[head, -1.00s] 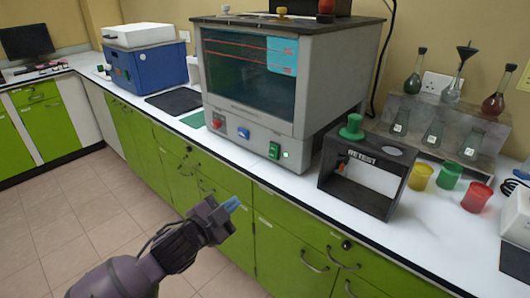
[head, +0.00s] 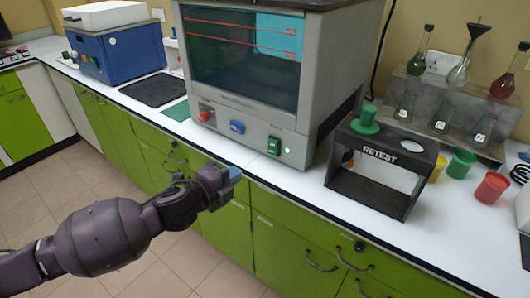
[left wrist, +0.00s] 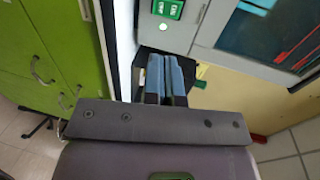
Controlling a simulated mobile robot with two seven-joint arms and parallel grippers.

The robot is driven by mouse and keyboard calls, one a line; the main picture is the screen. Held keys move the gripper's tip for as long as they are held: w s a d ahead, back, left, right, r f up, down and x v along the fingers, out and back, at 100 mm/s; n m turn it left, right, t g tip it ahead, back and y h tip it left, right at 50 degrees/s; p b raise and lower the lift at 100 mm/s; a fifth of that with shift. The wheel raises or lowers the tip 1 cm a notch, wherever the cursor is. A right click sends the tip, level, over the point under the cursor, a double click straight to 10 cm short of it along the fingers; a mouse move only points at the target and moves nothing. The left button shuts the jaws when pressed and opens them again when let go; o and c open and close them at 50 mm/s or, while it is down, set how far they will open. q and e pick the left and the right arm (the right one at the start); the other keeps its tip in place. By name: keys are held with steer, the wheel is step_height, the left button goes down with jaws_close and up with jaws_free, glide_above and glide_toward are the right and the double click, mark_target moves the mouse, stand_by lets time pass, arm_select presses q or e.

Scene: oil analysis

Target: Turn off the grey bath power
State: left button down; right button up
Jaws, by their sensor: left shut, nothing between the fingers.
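The grey bath (head: 330,70) stands on the white counter, a large grey box with a dark front window. On its lower front panel are a red knob (head: 204,113), a blue switch (head: 237,127) and a green rocker switch (head: 274,146). A small pale light (head: 288,151) glows beside the green switch. My left gripper (head: 234,173) is shut and empty, in front of the counter edge, below and left of the green switch and apart from it. In the left wrist view the blue fingertips (left wrist: 165,76) lie together, with the green switch (left wrist: 168,9) beyond them at the top edge.
A dark stand marked RETEST (head: 385,165) is right of the bath, with a green funnel-like piece (head: 365,120) on top. Cups and a flask rack (head: 440,125) stand farther right. A blue box (head: 120,52) is at left. Green cabinets (head: 225,225) line the counter front.

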steer(key=shift+s+d+f, duration=0.1)
steer(key=shift+s+f, duration=0.05)
steer(key=shift+s, duration=0.1)
arm_select(q)
steer(key=shift+w+d+f, duration=0.1)
steer(key=shift+w, duration=0.05)
steer(key=b, duration=0.3)
glide_toward(271, 152)
steer(key=x, duration=0.6)
steer(key=shift+w+f, duration=0.1)
steer(key=shift+f, duration=0.05)
steer(key=shift+w+d, duration=0.45)
steer(key=shift+w, duration=0.1)
arm_select(e)
steer(key=shift+w+a+f, duration=0.1)
steer(key=shift+w+f, duration=0.1)
steer(key=shift+f, duration=0.25)
steer(key=shift+w+a+f, duration=0.1)
steer(key=shift+w+f, duration=0.05)
steer(key=shift+f, duration=0.3)
steer(key=shift+f, duration=0.1)
